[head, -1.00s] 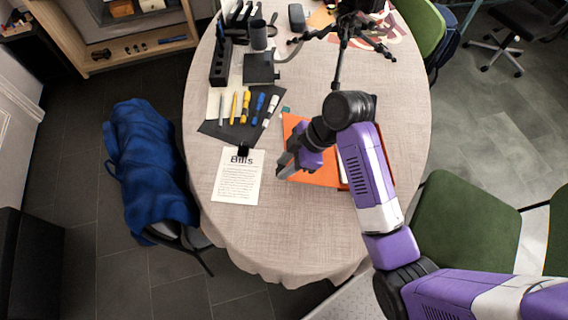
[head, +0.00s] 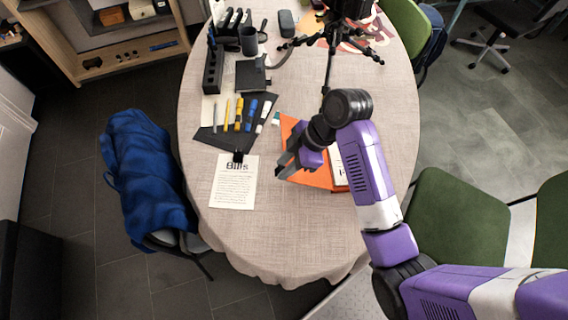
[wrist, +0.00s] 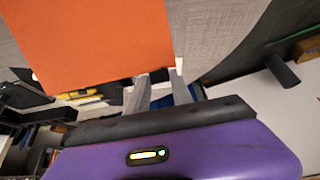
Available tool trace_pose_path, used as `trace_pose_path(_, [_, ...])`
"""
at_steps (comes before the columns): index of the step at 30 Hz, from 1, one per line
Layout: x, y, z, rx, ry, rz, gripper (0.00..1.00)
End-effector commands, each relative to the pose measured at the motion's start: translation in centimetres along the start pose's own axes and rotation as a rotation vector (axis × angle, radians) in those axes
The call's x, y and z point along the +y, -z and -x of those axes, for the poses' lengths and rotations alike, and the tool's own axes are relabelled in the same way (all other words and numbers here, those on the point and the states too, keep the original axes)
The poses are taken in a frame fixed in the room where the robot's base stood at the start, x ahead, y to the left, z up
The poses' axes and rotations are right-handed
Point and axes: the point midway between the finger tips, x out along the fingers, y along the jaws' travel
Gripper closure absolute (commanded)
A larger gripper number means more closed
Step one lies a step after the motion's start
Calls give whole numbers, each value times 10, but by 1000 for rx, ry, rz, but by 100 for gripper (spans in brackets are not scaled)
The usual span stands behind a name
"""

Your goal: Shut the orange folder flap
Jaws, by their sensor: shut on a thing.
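The orange folder (head: 322,181) lies on the table, partly hidden behind my arm. White printed paper (head: 337,165) shows at its right, beside my forearm. The orange flap (wrist: 90,40) fills the upper left of the wrist view as a flat sheet. My gripper (head: 284,168) is at the folder's left side. In the wrist view the fingers (wrist: 161,88) meet the flap's lower right corner and are shut on it. The exact contact and the flap's tilt are hard to tell.
A sheet headed "Bills" (head: 234,182) with a black clip lies left of my gripper. Several pens and markers (head: 240,112) lie on a dark mat beyond it. A black tripod (head: 335,45) stands behind the folder. The table's front (head: 285,235) is clear.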

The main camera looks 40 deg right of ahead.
Motion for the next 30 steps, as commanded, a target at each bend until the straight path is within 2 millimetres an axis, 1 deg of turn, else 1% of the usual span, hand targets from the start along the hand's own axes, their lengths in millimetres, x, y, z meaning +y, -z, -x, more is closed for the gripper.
trace_pose_path(3, [0, 0, 7, 0, 0, -1, 81])
trace_pose_path(15, [0, -3, 25, 0, -1, -1, 81])
trace_pose_path(23, [0, -4, 29, 0, -1, 0, 81])
trace_pose_path(30, [0, -7, 39, -1, -1, -1, 81])
